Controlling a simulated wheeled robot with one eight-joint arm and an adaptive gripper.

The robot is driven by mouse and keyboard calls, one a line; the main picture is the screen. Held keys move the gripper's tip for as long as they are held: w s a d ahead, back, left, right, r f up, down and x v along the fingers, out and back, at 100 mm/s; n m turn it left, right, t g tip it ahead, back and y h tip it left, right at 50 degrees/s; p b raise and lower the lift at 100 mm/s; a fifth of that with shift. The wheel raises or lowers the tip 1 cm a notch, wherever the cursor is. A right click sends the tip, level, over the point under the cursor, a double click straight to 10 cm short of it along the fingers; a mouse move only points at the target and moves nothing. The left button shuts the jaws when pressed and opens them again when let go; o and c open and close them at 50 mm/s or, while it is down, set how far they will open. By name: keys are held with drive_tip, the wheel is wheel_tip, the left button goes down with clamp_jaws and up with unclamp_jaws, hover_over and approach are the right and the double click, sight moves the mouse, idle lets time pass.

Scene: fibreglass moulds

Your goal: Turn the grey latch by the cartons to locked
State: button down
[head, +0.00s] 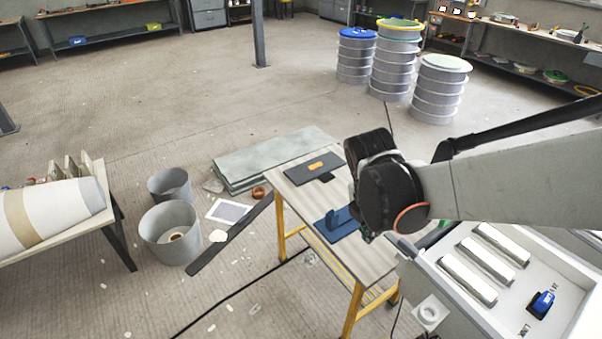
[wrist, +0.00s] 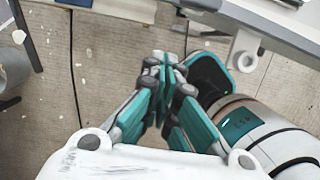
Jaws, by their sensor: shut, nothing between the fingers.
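My gripper (wrist: 165,68) is shut and empty, its teal-padded fingers together above the floor in the wrist view. In the head view my dark wrist hides most of it, over the right side of the small wooden-topped table. White oblong blocks, perhaps the cartons (head: 484,262), lie in a white tray-like unit at the right. A blue knob-like piece (head: 541,303) with small dark marks beside it is on the same surface. No plainly grey latch can be made out; part of the unit is cut off by the frame edge.
The table (head: 296,196) holds a dark plate with an orange piece (head: 318,165) and a blue plate with an upright part (head: 338,224). A white ring fitting (head: 428,314) juts from the unit; it shows in the wrist view (wrist: 245,48). Grey buckets (head: 170,233) stand left.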

sight(401, 243)
drive_tip(key=w+d+f+b, duration=0.3)
drive_tip(key=d+f+b, duration=0.1)
drive_tip(key=f, duration=0.5)
drive_tip(key=shift+w+d+f, duration=0.35)
drive_tip(key=shift+w+d, duration=0.05)
drive_tip(key=shift+d, duration=0.2)
